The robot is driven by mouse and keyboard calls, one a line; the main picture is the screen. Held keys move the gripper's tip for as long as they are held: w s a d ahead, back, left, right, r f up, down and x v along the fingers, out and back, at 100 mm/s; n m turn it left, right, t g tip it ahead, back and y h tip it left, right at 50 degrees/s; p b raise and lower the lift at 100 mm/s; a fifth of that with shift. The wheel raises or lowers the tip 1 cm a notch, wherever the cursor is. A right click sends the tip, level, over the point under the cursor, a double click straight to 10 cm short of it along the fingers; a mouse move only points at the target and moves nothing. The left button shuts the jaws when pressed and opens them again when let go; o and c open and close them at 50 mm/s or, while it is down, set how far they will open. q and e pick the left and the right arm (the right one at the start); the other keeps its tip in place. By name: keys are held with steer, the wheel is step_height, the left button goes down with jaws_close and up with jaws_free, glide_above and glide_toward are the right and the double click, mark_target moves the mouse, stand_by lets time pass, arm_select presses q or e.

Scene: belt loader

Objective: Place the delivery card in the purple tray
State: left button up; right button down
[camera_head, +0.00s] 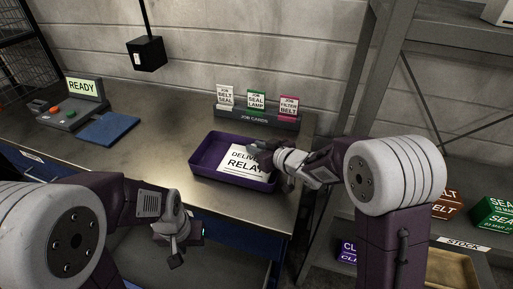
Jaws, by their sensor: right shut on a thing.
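The purple tray (204,165) stands on the metal bench. The white delivery card (236,162), printed "DELIVER" and "RELAY", shows within the tray's outline, tilted in the picture. I cannot tell whether it touches the tray floor. My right gripper (256,151) reaches in from the right over the tray and is shut on the card's upper right edge, covering part of the print. My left gripper (175,258) hangs in front of the bench at the lower left, away from the tray and card. Its jaw opening is unclear.
A job card rack (256,118) with several cards stands behind the tray. A control box (70,112) with a READY sign and a blue pad (108,129) lie left. A grey shelf (376,80) with boxed stock rises at right. The bench left of the tray is clear.

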steer(key=shift+f, duration=0.4)
steer(key=c, duration=1.6)
jaws_free()
steer(key=shift+o, duration=0.2)
steer(key=shift+r, duration=0.25)
steer(key=shift+r+p, duration=0.45)
steer(key=shift+r, duration=0.15)
steer(key=p+v, duration=0.2)
steer(key=v, duration=0.9)
steer(key=shift+s+d, duration=0.25)
steer(key=shift+s, duration=0.15)
